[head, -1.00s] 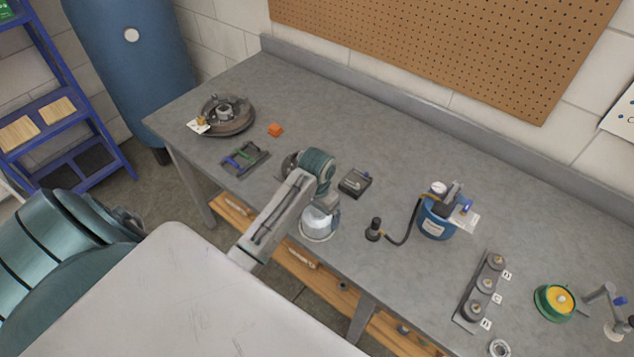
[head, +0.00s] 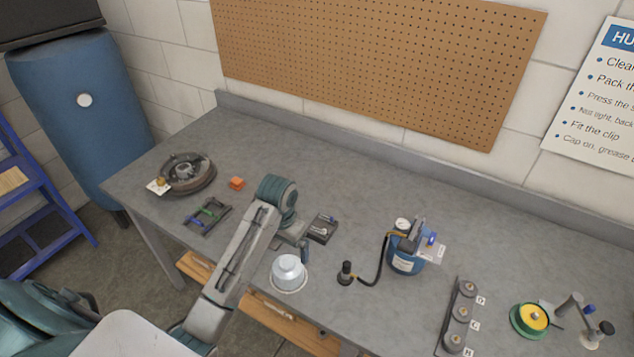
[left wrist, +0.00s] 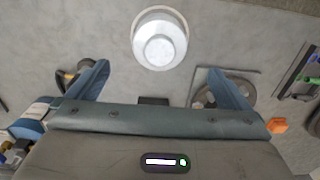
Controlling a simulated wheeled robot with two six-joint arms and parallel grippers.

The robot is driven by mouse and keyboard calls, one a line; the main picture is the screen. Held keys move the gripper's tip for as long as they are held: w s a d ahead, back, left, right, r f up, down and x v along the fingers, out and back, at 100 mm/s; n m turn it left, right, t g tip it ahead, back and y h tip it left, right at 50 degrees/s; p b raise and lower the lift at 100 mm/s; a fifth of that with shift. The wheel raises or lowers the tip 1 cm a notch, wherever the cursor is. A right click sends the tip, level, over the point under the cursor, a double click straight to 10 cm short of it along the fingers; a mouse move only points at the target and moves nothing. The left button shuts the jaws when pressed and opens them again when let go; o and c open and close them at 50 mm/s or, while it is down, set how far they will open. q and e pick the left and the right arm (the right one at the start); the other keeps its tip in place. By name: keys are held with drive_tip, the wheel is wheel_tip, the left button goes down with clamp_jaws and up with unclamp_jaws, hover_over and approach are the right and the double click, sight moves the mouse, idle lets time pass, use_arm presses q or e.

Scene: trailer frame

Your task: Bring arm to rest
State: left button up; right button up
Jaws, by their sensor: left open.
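My left arm comes in from the bottom left of the head view and bends down at a teal wrist. The left gripper (head: 303,248) hangs over the grey bench (head: 440,205), just behind a silver-white canister (head: 289,270). In the left wrist view, the two blue fingers of the left gripper (left wrist: 160,88) are spread wide with nothing between them. The canister also shows there (left wrist: 159,40), beyond the fingers and apart from them. My right gripper is in neither view.
A small dark box (head: 321,228) lies right of the gripper. A blue pot (head: 405,258) with a hose stands further right. A rack with green and blue pieces (head: 207,216), an orange cube (head: 237,183) and a round hub (head: 187,173) lie left. The bench's back is clear.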

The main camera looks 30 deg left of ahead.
use_arm(q)
drive_tip(key=shift+s, duration=0.1)
drive_tip(key=s+d+t, duration=0.2)
drive_tip(key=s, duration=1)
drive_tip(key=s+d+t, duration=0.2)
drive_tip(key=s, duration=0.9)
wheel_tip(320, 180, down, 38)
drive_tip(key=a+g+y+b, duration=0.1)
drive_tip(key=a+g+b, duration=0.15)
drive_tip(key=b, duration=0.55)
drive_tip(key=s+f+b, duration=0.3)
drive_tip(key=s+f, duration=0.6)
drive_tip(key=f, duration=0.3)
drive_tip(key=s+a+f+b, duration=0.1)
drive_tip(key=s+f+b, duration=0.2)
drive_tip(key=s+f, duration=0.7)
wheel_tip(320, 180, down, 3)
drive_tip(key=shift+a+n, duration=0.2)
drive_tip(key=shift+n, duration=0.1)
